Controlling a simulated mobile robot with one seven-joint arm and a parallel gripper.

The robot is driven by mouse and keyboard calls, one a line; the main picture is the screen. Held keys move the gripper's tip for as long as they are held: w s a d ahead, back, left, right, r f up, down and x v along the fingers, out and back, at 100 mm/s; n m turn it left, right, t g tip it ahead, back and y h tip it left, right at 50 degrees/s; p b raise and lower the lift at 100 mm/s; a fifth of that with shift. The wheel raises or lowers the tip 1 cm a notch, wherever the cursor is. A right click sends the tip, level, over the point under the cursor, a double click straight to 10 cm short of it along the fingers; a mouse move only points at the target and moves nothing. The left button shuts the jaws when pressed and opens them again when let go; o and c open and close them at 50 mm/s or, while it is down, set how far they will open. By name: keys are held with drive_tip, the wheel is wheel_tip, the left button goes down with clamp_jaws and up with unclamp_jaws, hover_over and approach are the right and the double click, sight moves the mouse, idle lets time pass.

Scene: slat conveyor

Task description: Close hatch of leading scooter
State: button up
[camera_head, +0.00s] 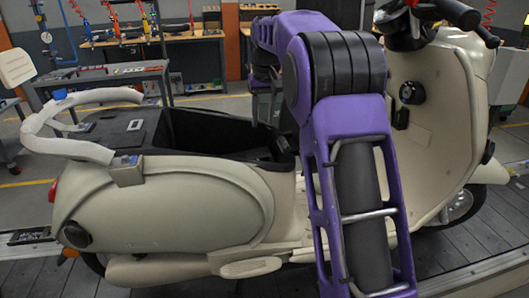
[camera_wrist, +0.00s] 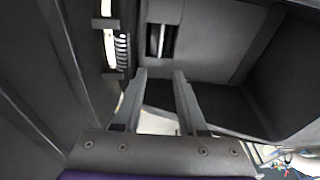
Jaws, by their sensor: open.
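The cream scooter (camera_head: 165,205) stands side-on in the head view. I cannot clearly make out the hatch; my purple arm covers the area at the compartment's front end. In the wrist view my gripper (camera_wrist: 160,73) has its two grey fingers apart, with nothing held between them. Dark panels surround the fingers, with a metal bracket (camera_wrist: 108,38) at upper left and a small slotted fitting (camera_wrist: 161,40) just beyond the tips. I cannot tell whether the fingers touch a panel.
The scooter's front shield (camera_head: 435,120) and handlebar rise to the right of my arm. The scooter stands on the dark slat conveyor (camera_head: 470,240). Workbenches with tools (camera_head: 165,40) stand behind it. The space above the open compartment's left part is clear.

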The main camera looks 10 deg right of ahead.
drive_tip(key=shift+g+y, duration=0.5)
drive_tip(key=shift+g, duration=0.4)
drive_tip(key=f+b, duration=0.1)
drive_tip(key=f, duration=0.6)
drive_tip(key=f+b, duration=0.1)
drive_tip(key=f, duration=0.7)
drive_tip(key=shift+w+a+f, duration=0.1)
drive_tip(key=shift+w+f, duration=0.1)
clamp_jaws()
idle(0.4)
